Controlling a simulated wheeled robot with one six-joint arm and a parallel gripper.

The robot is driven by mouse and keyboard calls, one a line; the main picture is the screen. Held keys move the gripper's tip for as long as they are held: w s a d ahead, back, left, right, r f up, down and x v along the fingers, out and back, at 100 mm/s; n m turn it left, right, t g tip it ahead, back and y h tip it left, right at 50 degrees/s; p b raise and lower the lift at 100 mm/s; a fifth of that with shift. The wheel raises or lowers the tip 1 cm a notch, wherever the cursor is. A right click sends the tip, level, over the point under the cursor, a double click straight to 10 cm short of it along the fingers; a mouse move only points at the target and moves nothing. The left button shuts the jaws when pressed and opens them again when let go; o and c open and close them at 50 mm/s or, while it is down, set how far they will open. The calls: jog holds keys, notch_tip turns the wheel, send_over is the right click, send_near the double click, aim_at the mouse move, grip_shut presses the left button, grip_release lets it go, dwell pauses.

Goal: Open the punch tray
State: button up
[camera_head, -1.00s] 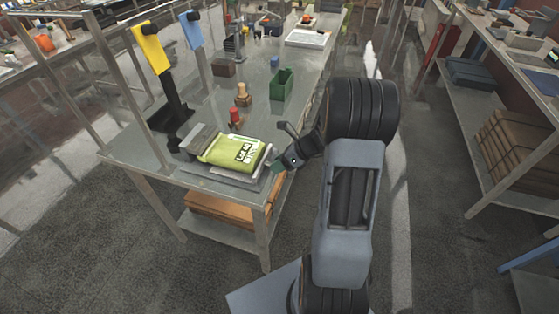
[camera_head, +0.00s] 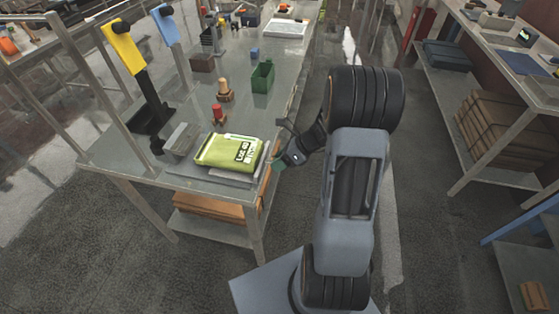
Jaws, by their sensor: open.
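My gripper (camera_head: 284,146) is at the right edge of the metal table, beside a green bag with a "LOT" label (camera_head: 222,152). Its jaws are small and dark in this view and hold nothing that I can see. The bag lies on a flat grey plate or scale (camera_head: 214,177) near the table's front corner. A grey block-shaped device (camera_head: 183,138) stands just left of the bag. I cannot make out for certain which part is the punch tray.
On the table (camera_head: 183,184) stand a red-topped stamp (camera_head: 217,113), a wooden-handled stamp (camera_head: 225,90), a green bin (camera_head: 263,77) and a black stand with a yellow card (camera_head: 124,47). A shelf unit (camera_head: 498,170) stands at right.

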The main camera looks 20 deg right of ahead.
jog(key=v, duration=1.3)
jog(key=shift+d+r, duration=0.2)
jog(key=shift+r, duration=0.1)
jog(key=shift+s, duration=0.15)
